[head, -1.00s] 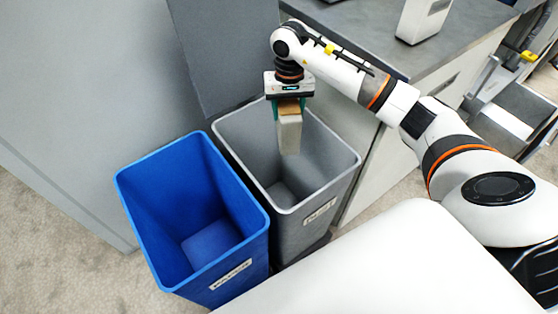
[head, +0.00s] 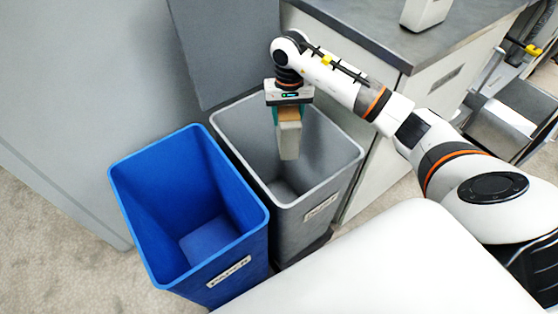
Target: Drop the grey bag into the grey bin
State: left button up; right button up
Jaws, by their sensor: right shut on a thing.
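The grey bag (head: 289,141) is a small upright grey block with a brown top part. My right gripper (head: 289,111) points down and is shut on the top of the bag. The bag hangs inside the outline of the grey bin's opening, toward its back. The grey bin (head: 319,211) is open at the top, with a label on its front, and its visible floor looks empty. How deep the bag hangs relative to the rim is hard to tell. My left gripper is not in view.
A blue bin (head: 237,284) with a label stands directly left of the grey bin. A grey panel (head: 225,50) rises behind the bins. A counter (head: 390,40) with a pale object (head: 425,12) on it is at the back right.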

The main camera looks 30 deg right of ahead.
jog(key=o, duration=1.4)
jog(key=shift+o, duration=0.3)
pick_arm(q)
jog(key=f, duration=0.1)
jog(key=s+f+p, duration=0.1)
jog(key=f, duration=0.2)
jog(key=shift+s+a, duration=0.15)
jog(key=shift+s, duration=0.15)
pick_arm(e)
notch_tip(320, 180, up, 12)
jog(key=shift+r, duration=0.1)
